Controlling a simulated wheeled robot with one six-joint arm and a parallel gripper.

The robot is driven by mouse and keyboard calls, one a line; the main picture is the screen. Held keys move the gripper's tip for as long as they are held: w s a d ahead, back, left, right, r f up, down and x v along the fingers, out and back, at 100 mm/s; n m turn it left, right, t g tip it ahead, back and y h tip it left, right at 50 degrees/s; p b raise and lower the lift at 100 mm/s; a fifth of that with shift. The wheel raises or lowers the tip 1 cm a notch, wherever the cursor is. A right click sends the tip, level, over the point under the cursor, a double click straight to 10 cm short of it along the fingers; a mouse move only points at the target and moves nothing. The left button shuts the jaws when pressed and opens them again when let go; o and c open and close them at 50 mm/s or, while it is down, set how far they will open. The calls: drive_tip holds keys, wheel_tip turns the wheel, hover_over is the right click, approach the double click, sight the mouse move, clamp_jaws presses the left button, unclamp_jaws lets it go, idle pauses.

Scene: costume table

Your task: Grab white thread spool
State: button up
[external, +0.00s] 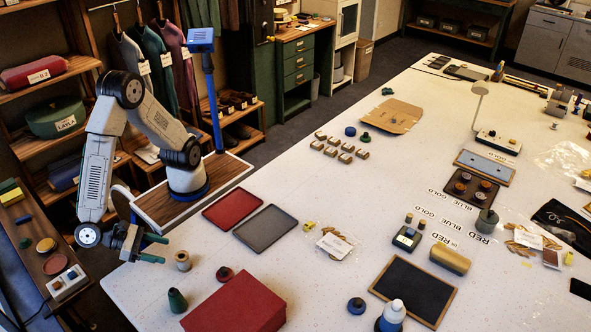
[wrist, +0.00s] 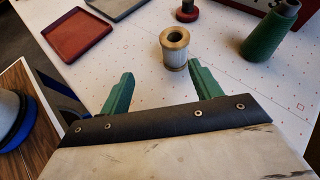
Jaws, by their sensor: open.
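The white thread spool (external: 183,261) stands upright near the table's left edge. It has tan ends and a hole in its top, and it also shows in the wrist view (wrist: 174,50). My gripper (external: 155,249) is open and empty, just left of the spool in the external view. In the wrist view its two green fingers (wrist: 157,85) point toward the spool. The spool is beyond the fingertips, nearer the right finger, and not between them.
A green cone spool (external: 177,301), a dark red spool (external: 225,274) and a red box (external: 236,305) stand close by. A red tray (external: 236,207) and a grey tray (external: 266,230) lie behind. Bare table lies around the white spool.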

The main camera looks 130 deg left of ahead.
sight(185, 257)
drive_tip(key=shift+w+d+r+m+t, duration=0.5)
drive_tip(key=shift+w+d+r+m, duration=0.15)
drive_tip(key=shift+w+r, duration=0.3)
drive_tip(key=shift+w+a+r, duration=0.1)
drive_tip(key=shift+w+a, duration=0.05)
drive_tip(key=shift+a, duration=0.05)
drive_tip(key=shift+m, duration=0.25)
drive_tip(key=x, duration=0.7)
drive_tip(key=shift+w+a, duration=0.2)
drive_tip(key=c, duration=1.1)
